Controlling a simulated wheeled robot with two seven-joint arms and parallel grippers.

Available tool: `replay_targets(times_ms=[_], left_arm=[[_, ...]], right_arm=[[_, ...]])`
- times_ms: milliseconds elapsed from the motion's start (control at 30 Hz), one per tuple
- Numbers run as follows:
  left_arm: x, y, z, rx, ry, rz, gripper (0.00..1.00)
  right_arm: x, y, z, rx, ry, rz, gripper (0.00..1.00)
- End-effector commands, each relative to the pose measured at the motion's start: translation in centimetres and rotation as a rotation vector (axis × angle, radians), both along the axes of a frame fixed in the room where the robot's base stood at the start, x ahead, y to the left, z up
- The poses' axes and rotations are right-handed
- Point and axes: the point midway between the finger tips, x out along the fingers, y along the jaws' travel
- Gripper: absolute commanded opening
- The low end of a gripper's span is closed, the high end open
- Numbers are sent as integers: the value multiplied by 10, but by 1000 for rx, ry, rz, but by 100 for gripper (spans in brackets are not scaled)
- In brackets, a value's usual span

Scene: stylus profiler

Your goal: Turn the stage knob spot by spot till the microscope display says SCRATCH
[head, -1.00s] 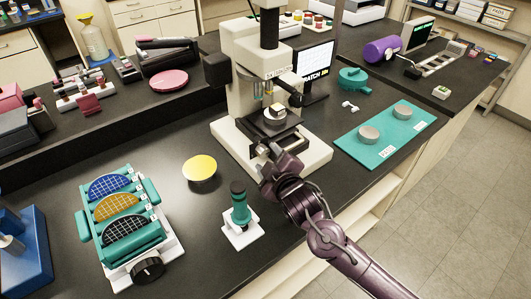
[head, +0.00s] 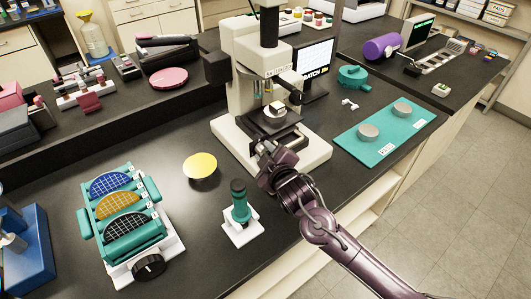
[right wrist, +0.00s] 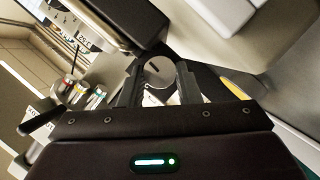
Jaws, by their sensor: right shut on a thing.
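The cream microscope (head: 250,80) stands mid-bench, with a small sample on its dark stage (head: 272,118). My right gripper (head: 264,148) is at the front of the stage, its wrist rolled over. In the right wrist view, its two fingers are shut on the round grey stage knob (right wrist: 157,72), one on each side; in the head view the gripper hides the knob. The display (head: 318,62) behind the microscope shows a line of large text ending in what looks like "ATCH"; its left end is hidden by the microscope. My left gripper is not in view.
A green microscope-like tool (head: 239,205) and a yellow disc (head: 200,168) stand left of my right arm. A rack of wafers (head: 122,222) is farther left. A teal mat (head: 386,135) with two grey discs lies to the right. Black bench between is clear.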

Motion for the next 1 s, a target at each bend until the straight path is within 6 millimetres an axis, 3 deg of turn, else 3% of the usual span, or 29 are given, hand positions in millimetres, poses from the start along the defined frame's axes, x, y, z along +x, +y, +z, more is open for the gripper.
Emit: replay_targets(times_ms=[333, 767, 800, 967, 1000], left_arm=[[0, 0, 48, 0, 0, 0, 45], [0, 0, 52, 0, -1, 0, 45], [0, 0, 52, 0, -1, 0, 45], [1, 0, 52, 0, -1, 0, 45], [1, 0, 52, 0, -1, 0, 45]], right_arm=[[2, -2, 7, 275, 202, -2, 7], [2, -2, 2, 359, 261, 0, 7], [2, -2, 2, 359, 261, 0, 31], [3, -3, 2, 358, 258, -1, 52], [3, -4, 3, 358, 258, -3, 52]])
